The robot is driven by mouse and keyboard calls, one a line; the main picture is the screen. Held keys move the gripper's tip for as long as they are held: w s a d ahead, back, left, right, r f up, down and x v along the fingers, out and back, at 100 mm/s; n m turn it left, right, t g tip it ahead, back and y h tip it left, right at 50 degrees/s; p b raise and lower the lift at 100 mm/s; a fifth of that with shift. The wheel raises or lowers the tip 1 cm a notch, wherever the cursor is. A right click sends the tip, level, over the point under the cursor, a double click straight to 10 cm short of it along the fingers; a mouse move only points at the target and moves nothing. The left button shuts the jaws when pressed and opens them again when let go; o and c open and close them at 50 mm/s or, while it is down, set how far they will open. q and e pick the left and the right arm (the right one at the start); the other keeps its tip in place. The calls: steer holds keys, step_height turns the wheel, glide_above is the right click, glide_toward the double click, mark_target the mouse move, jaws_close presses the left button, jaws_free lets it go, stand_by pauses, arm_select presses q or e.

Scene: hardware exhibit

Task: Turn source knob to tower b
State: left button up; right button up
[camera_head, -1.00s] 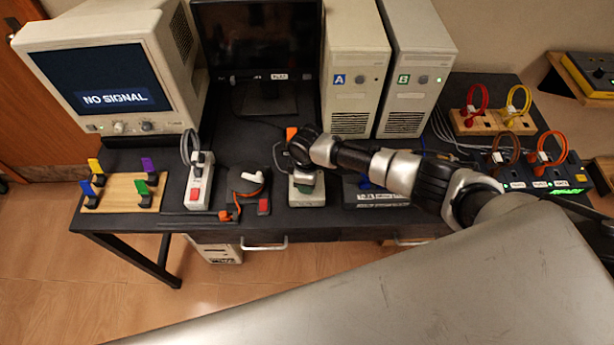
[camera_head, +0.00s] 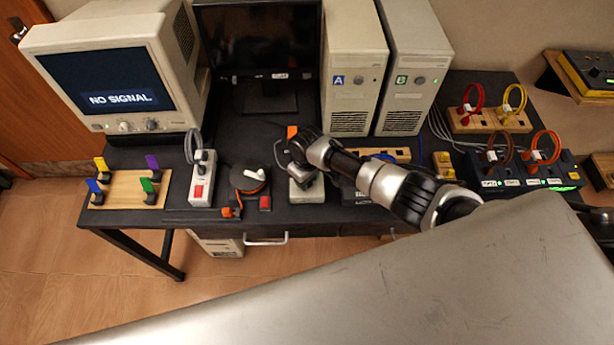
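Tower A (camera_head: 355,75) and tower B (camera_head: 413,80) stand upright side by side at the back of the desk, with blue and green letter labels. I cannot tell for sure which control is the source knob. A small grey box (camera_head: 307,192) sits under my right gripper (camera_head: 296,150), which hides its top. A round dark unit with an orange rim and a white handle (camera_head: 257,174) sits just left of it. My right gripper points left over the grey box; its fingertips are hidden, so contact and opening are unclear. My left gripper is out of view.
A CRT monitor (camera_head: 109,81) reads NO SIGNAL, with two small knobs below its screen. A dark flat monitor (camera_head: 258,45) stands behind. A power strip (camera_head: 202,180) and a board with coloured switches (camera_head: 128,186) lie left. Looped cables (camera_head: 541,148) stand at right.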

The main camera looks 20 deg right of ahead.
steer(key=shift+w, duration=0.1)
stand_by(0.3)
steer(key=o, duration=0.9)
steer(key=shift+r, duration=0.1)
step_height(320, 180, up, 11)
steer(key=shift+f+b, duration=0.15)
steer(key=shift+b, duration=0.25)
